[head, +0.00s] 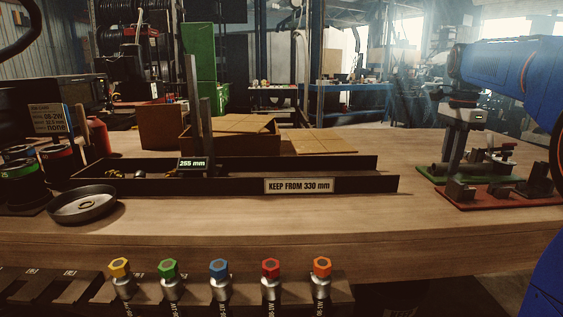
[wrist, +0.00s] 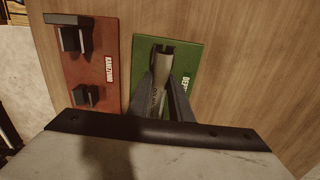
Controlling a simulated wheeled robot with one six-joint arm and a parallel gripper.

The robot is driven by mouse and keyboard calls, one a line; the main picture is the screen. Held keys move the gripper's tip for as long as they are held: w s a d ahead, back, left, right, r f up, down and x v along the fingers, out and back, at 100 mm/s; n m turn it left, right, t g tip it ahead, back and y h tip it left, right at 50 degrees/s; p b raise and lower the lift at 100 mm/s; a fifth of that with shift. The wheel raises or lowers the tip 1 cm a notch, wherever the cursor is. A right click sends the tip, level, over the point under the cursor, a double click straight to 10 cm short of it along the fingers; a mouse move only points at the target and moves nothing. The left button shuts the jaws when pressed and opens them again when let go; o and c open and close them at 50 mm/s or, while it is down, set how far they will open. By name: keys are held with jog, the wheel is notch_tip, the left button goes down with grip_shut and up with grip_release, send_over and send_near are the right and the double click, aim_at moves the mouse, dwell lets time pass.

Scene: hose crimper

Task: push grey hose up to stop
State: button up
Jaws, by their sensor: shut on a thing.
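The grey hose (head: 468,170) lies low over the green board (head: 432,176) at the right of the bench. My gripper (head: 450,165) reaches down and is shut on the hose. In the wrist view the grey hose (wrist: 164,58) runs away between the two dark fingers, over the green board (wrist: 190,62). The far end of the hose is beside a small metal fixture (head: 492,155) on the board. I cannot tell whether the hose touches a stop; the contact is too small and dark to see.
A red board (head: 490,199) with dark blocks stands just in front of the green board; it also shows in the wrist view (wrist: 88,68). A long dark tray (head: 225,184) with a 255 mm display and a round dish (head: 84,205) are left.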

jog(key=shift+d, duration=1.1)
jog(key=o, duration=1.8)
jog(key=shift+c, duration=0.2)
jog(key=shift+r, duration=4.45)
